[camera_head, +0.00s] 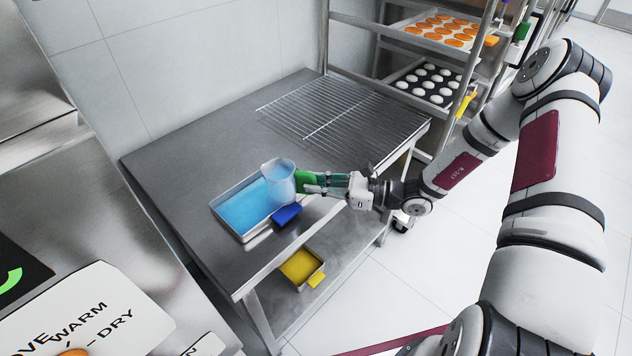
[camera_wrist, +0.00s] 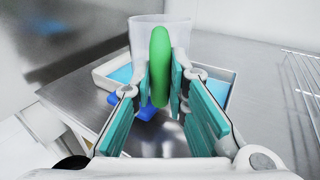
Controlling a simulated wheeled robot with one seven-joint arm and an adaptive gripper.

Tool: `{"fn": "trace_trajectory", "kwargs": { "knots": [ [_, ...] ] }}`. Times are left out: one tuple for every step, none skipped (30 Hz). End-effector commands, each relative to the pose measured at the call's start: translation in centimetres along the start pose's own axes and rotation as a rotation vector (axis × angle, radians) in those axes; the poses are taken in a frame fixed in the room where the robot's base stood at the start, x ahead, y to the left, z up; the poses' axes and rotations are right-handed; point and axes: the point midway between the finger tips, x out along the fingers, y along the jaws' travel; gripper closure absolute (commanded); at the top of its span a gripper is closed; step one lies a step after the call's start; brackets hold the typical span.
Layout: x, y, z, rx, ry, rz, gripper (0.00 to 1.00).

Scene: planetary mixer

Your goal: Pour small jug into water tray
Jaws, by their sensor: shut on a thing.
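The small jug (camera_head: 279,180) is translucent with a green handle (camera_head: 305,180). It is over the right end of the water tray (camera_head: 214,207) and looks close to upright; the gap below it is hard to judge. My gripper (camera_head: 318,183) is shut on the green handle from the right. In the wrist view the handle (camera_wrist: 160,66) stands upright between the teal finger pads, with the clear jug (camera_wrist: 141,32) behind it. The metal tray holds blue water (camera_head: 243,208) and has a blue handle (camera_head: 287,215) at its near side. The jug hides part of the tray.
The tray stands on a steel table (camera_head: 190,150) by the wall. A wire rack (camera_head: 325,108) lies on the table's far right part. A yellow tray (camera_head: 301,266) is on the lower shelf. A rack with baking trays (camera_head: 440,32) stands behind.

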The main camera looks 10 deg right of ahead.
Motion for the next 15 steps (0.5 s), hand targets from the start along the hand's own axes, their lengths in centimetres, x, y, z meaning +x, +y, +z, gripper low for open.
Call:
{"fn": "trace_trajectory", "kwargs": {
  "knots": [
    [0.01,0.03,0.05,0.0,-0.001,0.0,1.0],
    [0.03,0.02,0.0,0.001,-0.002,0.0,1.0],
    [0.08,-0.02,-0.18,0.002,-0.01,0.0,1.0],
    [0.14,-0.06,-0.37,0.003,-0.021,-0.001,1.0],
    [0.21,-0.11,-0.57,0.003,-0.033,-0.001,1.0],
    [0.29,-0.13,-0.79,0.003,-0.047,-0.002,1.0],
    [0.32,-0.11,-0.81,0.002,-0.054,-0.002,1.0],
    [0.3,-0.08,-0.73,0.001,-0.055,-0.001,1.0],
    [0.28,-0.04,-0.62,0.0,-0.054,-0.001,1.0],
    [0.26,-0.02,-0.59,0.0,-0.054,-0.001,1.0],
    [0.26,-0.01,-0.58,0.0,-0.054,-0.001,1.0],
    [0.25,0.0,-0.57,0.0,-0.053,-0.001,1.0],
    [0.25,0.01,-0.56,0.0,-0.053,-0.001,1.0],
    [0.24,0.01,-0.52,0.0,-0.053,-0.001,1.0],
    [0.23,0.03,-0.41,0.0,-0.053,-0.001,1.0]
  ]
}}
